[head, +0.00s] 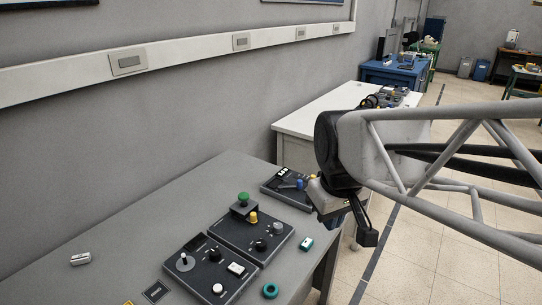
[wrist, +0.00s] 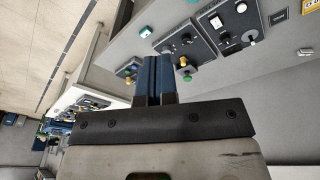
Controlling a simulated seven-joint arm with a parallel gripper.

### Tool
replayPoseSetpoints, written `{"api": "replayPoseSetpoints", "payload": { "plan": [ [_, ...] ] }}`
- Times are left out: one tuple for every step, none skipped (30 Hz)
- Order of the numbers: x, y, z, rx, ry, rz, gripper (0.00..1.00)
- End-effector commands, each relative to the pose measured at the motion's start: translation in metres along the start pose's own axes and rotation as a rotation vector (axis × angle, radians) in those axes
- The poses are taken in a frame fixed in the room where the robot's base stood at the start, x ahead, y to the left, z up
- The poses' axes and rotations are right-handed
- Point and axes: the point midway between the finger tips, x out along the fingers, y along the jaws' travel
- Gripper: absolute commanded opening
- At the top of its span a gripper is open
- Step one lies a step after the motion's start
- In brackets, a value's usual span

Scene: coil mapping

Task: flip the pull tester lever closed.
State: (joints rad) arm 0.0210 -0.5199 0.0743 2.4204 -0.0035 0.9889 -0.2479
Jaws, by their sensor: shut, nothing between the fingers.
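My gripper (head: 338,218) hangs off the right edge of the grey table, beside the farthest dark panel. In the wrist view my gripper (wrist: 153,62) has its two blue fingers together, with nothing between them. The fingers appear apart from the panels.
The middle panel (head: 251,233) has a green knob over a yellow part. Small teal pieces (head: 306,243) lie along the right edge. The table's left part is mostly clear. A white bench stands behind.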

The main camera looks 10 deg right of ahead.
Motion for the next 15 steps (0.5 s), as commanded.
{"api": "replayPoseSetpoints", "payload": {
  "plan": [
    [-0.001, 0.003, -0.01, -0.031, -0.008, -0.003, 0.0],
    [-0.002, 0.005, -0.015, -0.052, -0.012, -0.004, 0.0],
    [-0.004, 0.007, -0.022, -0.079, -0.017, -0.006, 0.0],
    [-0.004, 0.009, -0.027, -0.099, -0.022, -0.008, 0.0],
    [-0.005, 0.011, -0.032, -0.12, -0.026, -0.011, 0.0],
    [-0.006, 0.013, -0.039, -0.147, -0.031, -0.013, 0.0],
    [-0.007, 0.015, -0.044, -0.168, -0.036, -0.016, 0.0],
    [-0.007, 0.016, -0.05, -0.188, -0.04, -0.018, 0.0],
    [-0.009, 0.019, -0.057, -0.215, -0.044, -0.021, 0.0],
    [-0.009, 0.021, -0.062, -0.236, -0.048, -0.023, 0.0],
    [-0.009, 0.022, -0.067, -0.257, -0.052, -0.026, 0.0],
    [-0.01, 0.025, -0.074, -0.285, -0.056, -0.029, 0.0],
    [-0.01, 0.026, -0.079, -0.304, -0.061, -0.033, 0.0],
    [-0.01, 0.028, -0.084, -0.325, -0.065, -0.036, 0.0],
    [-0.011, 0.031, -0.091, -0.353, -0.068, -0.039, 0.0]
  ]
}}
